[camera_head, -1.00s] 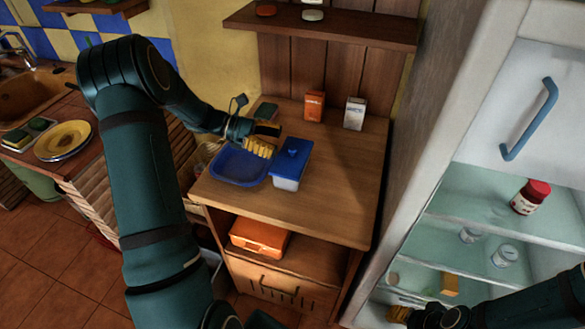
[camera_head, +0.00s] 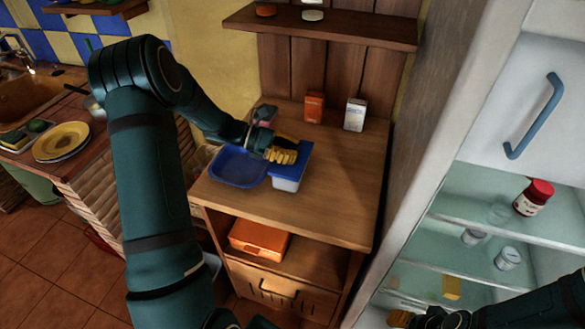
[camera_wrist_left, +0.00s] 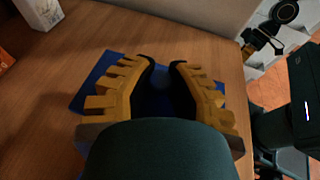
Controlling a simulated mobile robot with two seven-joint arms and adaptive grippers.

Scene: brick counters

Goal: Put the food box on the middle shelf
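The food box (camera_head: 285,184), pale with a blue lid, stands on the wooden counter beside a blue tray (camera_head: 237,168). My left gripper (camera_head: 284,156) is just above its lid. In the left wrist view, its yellow fingers (camera_wrist_left: 163,62) are spread apart over the blue lid (camera_wrist_left: 82,101), with a dark blue knob between them; contact is unclear. The open fridge has glass shelves; a middle one (camera_head: 450,268) holds small jars. My right gripper (camera_head: 405,318) is low at the fridge's front, partly cut off, and its opening is unclear.
An orange box (camera_head: 259,238) sits in the counter's lower compartment. An orange carton (camera_head: 314,107) and a white carton (camera_head: 355,114) stand at the counter's back. A red-lidded jar (camera_head: 533,198) stands on a fridge shelf. The counter's right side is clear.

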